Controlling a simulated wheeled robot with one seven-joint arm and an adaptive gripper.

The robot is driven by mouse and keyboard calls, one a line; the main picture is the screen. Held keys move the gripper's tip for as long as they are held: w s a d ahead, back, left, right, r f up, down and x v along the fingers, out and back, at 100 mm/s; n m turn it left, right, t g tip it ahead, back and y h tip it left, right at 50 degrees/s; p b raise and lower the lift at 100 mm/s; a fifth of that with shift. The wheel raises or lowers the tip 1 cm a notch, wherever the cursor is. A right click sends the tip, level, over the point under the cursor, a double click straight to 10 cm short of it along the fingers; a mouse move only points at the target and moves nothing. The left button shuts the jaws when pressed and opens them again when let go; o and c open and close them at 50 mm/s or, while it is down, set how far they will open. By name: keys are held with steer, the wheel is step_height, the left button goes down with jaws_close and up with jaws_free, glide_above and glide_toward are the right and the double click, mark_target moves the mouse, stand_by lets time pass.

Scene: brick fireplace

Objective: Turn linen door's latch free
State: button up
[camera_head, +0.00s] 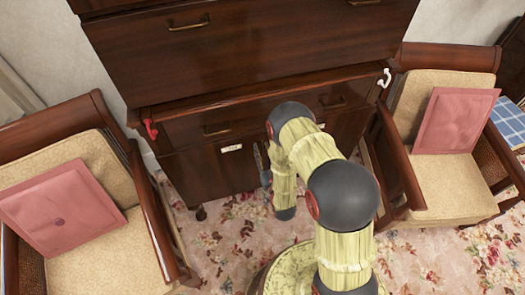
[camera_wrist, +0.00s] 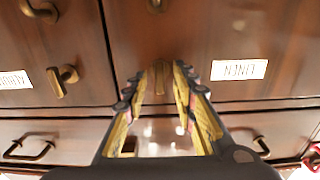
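The linen door carries a white LINEN label, upside down in the wrist view (camera_wrist: 239,69); in the head view the label is on the left lower door (camera_head: 231,148). A brass latch (camera_wrist: 159,76) on this door shows between the fingertips of my gripper (camera_wrist: 159,88). The fingers are apart on either side of it; I cannot tell if they touch it. A brass knob (camera_wrist: 157,5) is also on the door. In the head view my gripper (camera_head: 262,165) is in front of the cabinet, and the latch is hidden there.
The neighbouring door has a label (camera_wrist: 14,80), a brass latch (camera_wrist: 62,78) and a brass handle (camera_wrist: 40,11). Drawers with dark handles (camera_wrist: 28,149) lie along the wrist view's bottom. Armchairs (camera_head: 90,190) (camera_head: 440,165) flank the cabinet. A red hook (camera_head: 150,129) and a white one (camera_head: 384,78) sit at its corners.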

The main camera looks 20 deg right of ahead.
steer(key=shift+c, duration=0.2)
jaws_close()
stand_by(0.4)
